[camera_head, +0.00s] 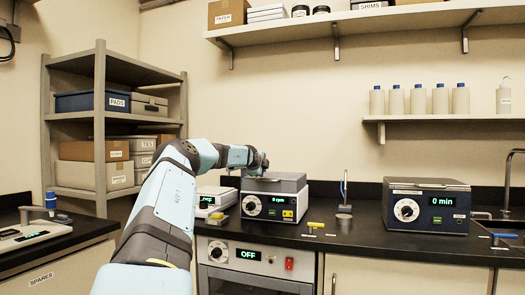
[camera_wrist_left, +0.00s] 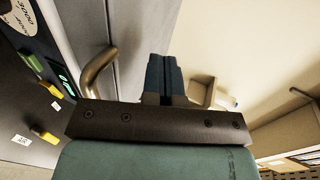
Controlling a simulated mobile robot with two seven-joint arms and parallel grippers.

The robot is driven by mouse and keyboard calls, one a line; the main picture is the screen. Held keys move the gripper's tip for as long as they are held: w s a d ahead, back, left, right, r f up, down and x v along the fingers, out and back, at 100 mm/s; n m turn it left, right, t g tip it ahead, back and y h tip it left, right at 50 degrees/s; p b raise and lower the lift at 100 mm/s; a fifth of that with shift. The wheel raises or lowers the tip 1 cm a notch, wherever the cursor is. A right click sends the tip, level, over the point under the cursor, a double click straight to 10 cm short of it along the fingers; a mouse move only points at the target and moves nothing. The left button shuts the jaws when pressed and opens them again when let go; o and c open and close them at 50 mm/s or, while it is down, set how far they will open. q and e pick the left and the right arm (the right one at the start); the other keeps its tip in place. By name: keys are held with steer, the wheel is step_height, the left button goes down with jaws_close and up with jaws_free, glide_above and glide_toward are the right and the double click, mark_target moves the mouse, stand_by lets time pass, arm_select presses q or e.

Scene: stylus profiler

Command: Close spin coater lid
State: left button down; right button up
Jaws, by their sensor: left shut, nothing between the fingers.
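The spin coater (camera_head: 274,206) stands on the black bench, a white box with a dark front panel, a knob and a display reading 0 rpm. Its grey lid (camera_head: 280,184) lies low over the body; I cannot tell whether it is fully seated. My left gripper (camera_head: 262,163) is at the lid's top, near its back-left part, with its fingers hard to make out there. In the left wrist view the blue fingers (camera_wrist_left: 163,76) are together and empty, beside the grey lid (camera_wrist_left: 130,35) and its bronze handle (camera_wrist_left: 98,66). My right gripper is not in view.
A small white device (camera_head: 217,199) stands left of the coater. A yellow-handled item (camera_head: 315,225) and a stand (camera_head: 344,200) are to its right, then a dark-blue box (camera_head: 426,206) reading 0 min. A shelf rack (camera_head: 100,120) stands at the left.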

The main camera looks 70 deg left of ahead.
arm_select(q)
steer(key=b+v, duration=0.1)
steer(key=v, duration=0.9)
steer(key=shift+d+r, duration=0.25)
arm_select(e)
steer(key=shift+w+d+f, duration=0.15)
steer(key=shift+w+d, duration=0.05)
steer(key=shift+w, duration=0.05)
arm_select(q)
steer(key=shift+f, duration=0.15)
